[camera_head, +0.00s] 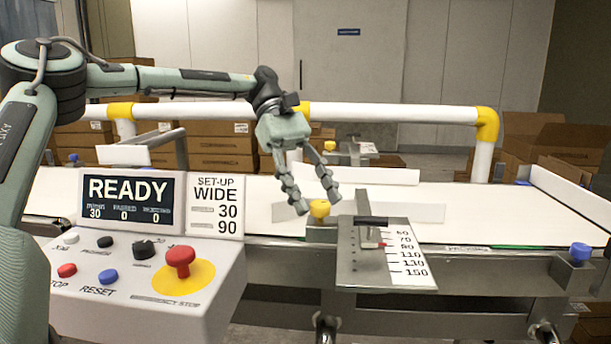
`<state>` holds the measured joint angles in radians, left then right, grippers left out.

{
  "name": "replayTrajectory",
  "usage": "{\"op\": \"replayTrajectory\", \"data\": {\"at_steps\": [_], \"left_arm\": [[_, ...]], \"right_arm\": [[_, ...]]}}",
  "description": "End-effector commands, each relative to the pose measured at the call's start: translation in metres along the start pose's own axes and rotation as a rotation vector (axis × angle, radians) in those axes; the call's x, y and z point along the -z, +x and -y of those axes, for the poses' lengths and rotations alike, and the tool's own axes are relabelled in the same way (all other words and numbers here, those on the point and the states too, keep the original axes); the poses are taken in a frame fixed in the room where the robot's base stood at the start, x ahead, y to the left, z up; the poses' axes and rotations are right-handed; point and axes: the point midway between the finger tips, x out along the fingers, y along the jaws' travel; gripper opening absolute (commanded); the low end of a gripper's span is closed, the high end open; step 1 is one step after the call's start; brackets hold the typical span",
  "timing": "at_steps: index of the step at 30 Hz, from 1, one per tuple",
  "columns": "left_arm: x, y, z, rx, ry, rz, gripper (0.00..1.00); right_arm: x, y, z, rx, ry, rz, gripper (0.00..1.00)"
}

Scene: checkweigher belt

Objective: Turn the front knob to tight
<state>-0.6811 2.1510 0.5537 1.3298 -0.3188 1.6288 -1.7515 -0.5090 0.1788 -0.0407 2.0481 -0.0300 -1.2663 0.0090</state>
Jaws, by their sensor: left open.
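A yellow knob (320,209) sits on a metal block at the front edge of the belt, just left of a scale plate (365,262); I take it for the front knob. My left gripper (317,202) points down over it, open and empty. Its two fingertips show on either side of the knob's top. Whether they touch it I cannot tell. No tight or loose marking on the knob can be read. My right gripper is out of view.
A control box with a red emergency stop (180,260) and a READY screen (127,202) stands at the front left. A blue knob (580,252) is at the far right. A white guard rail (400,113) runs behind the belt (480,212), which looks clear of packages.

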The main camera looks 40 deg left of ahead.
Motion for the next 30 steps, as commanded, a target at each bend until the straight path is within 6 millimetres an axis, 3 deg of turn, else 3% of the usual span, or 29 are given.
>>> {"op": "replayTrajectory", "data": {"at_steps": [15, 21, 30], "left_arm": [[0.001, -0.097, -0.001, -0.001, -0.002, -0.002, 0.50], [0.000, -0.112, 0.000, 0.000, -0.001, 0.000, 0.50], [0.000, -0.114, 0.000, 0.002, 0.001, 0.000, 0.50]], "right_arm": [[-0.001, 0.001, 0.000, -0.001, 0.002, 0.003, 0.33], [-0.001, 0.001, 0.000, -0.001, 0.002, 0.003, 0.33], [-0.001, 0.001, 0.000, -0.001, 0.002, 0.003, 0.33]]}}
